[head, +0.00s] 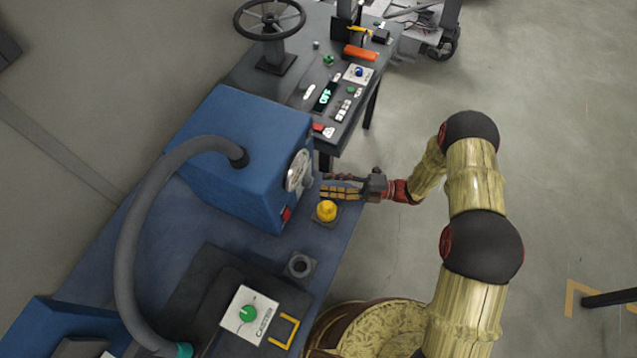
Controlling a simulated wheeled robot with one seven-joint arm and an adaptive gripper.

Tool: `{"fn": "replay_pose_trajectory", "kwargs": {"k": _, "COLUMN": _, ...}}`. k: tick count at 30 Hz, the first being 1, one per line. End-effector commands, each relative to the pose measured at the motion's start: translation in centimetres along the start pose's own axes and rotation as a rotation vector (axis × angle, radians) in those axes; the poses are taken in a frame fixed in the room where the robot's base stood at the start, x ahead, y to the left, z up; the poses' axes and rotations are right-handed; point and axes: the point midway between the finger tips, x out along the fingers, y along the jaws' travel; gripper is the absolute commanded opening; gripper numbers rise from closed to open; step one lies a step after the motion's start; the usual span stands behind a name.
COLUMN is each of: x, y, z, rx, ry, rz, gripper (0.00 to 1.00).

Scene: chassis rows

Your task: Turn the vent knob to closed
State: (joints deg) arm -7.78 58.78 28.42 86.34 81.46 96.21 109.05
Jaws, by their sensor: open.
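No knob carries a readable "vent" label, so I cannot tell for sure which one is the vent knob. A green knob (247,314) sits on a white lettered plate (266,328) on the near part of the blue bench. A yellow knob (326,210) stands on a dark square base near the bench's right edge. My gripper (325,184) is open and empty, just beyond the yellow knob and beside the blue box. From this view I cannot tell its height or whether it touches anything. A blue knob (359,71) is on a far panel.
A blue box (238,140) with a round gauge (299,170) and a grey hose (128,225) stands on the bench. A dark socket (300,265) and a yellow handle (288,330) are near the right edge. A dark table (300,75) with a handwheel (270,18) lies beyond.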

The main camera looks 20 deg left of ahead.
Motion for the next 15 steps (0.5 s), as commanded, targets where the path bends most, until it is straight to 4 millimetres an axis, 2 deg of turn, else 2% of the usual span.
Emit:
{"fn": "replay_pose_trajectory", "kwargs": {"k": 1, "x": -1.2, "y": 0.0, "z": 0.1, "rx": 0.000, "ry": -0.004, "rz": 0.001, "gripper": 0.46}}
{"fn": "replay_pose_trajectory", "kwargs": {"k": 6, "x": -4.5, "y": 0.0, "z": 0.1, "rx": 0.000, "ry": -0.003, "rz": 0.000, "gripper": 0.46}}
{"fn": "replay_pose_trajectory", "kwargs": {"k": 10, "x": -6.2, "y": 0.0, "z": 0.1, "rx": 0.001, "ry": -0.002, "rz": 0.000, "gripper": 0.46}}
{"fn": "replay_pose_trajectory", "kwargs": {"k": 15, "x": -7.4, "y": 0.0, "z": 0.0, "rx": 0.001, "ry": 0.000, "rz": 0.000, "gripper": 0.46}}
